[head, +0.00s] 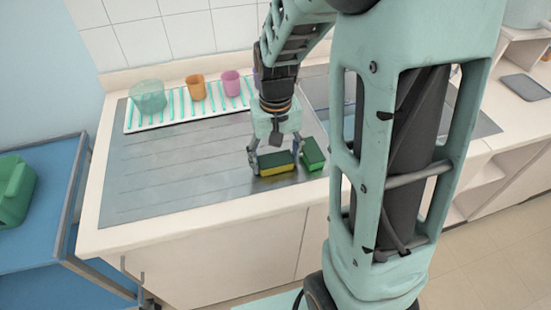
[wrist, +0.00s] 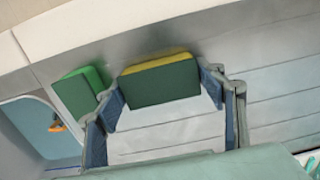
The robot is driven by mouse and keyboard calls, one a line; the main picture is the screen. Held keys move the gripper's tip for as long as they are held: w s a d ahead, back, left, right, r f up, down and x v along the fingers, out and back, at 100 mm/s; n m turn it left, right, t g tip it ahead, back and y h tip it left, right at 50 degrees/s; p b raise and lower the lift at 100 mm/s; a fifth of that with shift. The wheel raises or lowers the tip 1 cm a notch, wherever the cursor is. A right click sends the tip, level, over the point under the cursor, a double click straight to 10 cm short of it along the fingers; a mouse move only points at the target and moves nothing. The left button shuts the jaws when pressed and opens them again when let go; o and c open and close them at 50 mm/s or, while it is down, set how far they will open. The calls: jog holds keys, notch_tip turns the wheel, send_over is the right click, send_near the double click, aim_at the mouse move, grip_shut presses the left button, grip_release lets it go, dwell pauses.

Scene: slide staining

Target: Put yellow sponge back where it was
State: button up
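The yellow sponge (head: 276,164), with a dark green top layer, lies on the steel drainboard near its front edge. It also shows in the wrist view (wrist: 160,80), green face toward the camera with a yellow strip along its far side. My gripper (head: 275,155) is over it, one finger at each end. In the wrist view the fingers (wrist: 162,90) are wide apart, close against the sponge's ends. I cannot tell whether they press on it. The sponge appears to rest on the steel.
A green sponge (head: 312,154) stands just right of my gripper, close to the right finger. A white rack (head: 150,124) with a green bowl (head: 148,97), an orange cup (head: 195,87) and a pink cup (head: 230,83) is at the back. The drainboard's left side is clear.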

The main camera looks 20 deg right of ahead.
aim_at(276, 159)
jog(key=shift+o, duration=1.4)
jog(key=shift+r, duration=0.1)
notch_tip(276, 159, up, 12)
jog(key=p, duration=0.1)
jog(key=shift+r, duration=0.1)
